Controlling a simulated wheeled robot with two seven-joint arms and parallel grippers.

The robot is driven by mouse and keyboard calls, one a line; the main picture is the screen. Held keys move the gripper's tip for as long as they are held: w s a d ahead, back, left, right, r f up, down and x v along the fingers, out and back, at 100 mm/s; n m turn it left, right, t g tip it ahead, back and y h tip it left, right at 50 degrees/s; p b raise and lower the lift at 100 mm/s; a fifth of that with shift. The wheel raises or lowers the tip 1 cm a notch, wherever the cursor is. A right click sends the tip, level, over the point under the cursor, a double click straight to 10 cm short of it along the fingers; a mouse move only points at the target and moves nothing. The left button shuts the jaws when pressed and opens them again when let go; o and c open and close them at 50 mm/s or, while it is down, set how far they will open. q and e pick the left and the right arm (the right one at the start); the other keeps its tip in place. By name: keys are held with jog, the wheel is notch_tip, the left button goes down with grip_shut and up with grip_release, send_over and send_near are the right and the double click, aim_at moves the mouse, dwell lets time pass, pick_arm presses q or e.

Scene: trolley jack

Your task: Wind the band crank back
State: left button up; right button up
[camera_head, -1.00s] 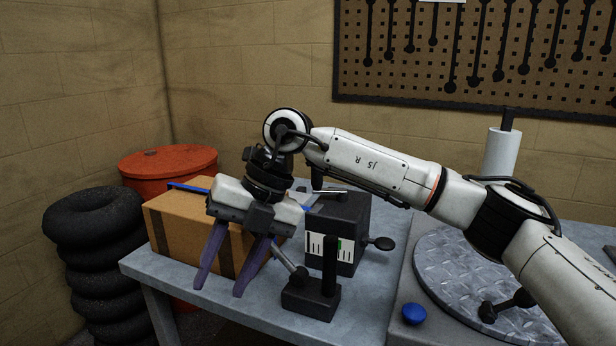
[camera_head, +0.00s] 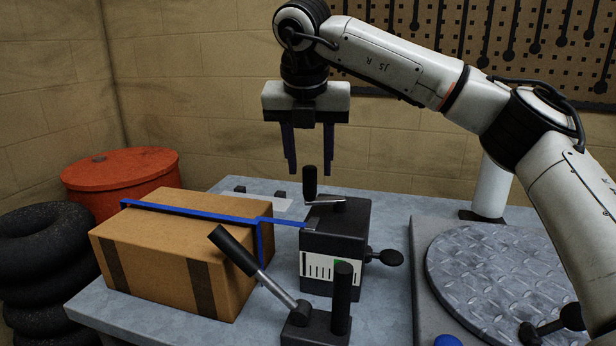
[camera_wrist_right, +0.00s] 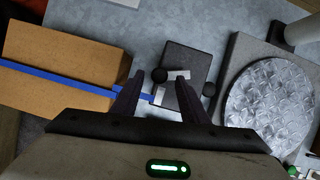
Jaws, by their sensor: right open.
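A black tensioner box (camera_head: 338,240) stands on the bench. A silver crank arm (camera_head: 326,203) lies across its top, with an upright black knob (camera_head: 310,181) at the arm's left end. My right gripper (camera_head: 309,168) hangs above the crank, fingers down, open and empty. In the right wrist view the knob (camera_wrist_right: 159,75) shows between the fingertips (camera_wrist_right: 160,88). A blue band (camera_head: 190,209) runs around the brown carton (camera_head: 160,255) and into the box. The box's front has a white scale (camera_head: 316,268) with a green mark. My left gripper is out of view.
A lever (camera_head: 233,250) with a black grip leans left from a black base in front of the box. A side knob (camera_head: 390,257) sticks out right. A round metal turntable (camera_head: 500,270) stands right; a red drum (camera_head: 120,178) and tyres (camera_head: 40,245) are left.

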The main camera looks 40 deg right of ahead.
aim_at(310, 169)
jog(key=shift+x, duration=2.1)
grip_shut()
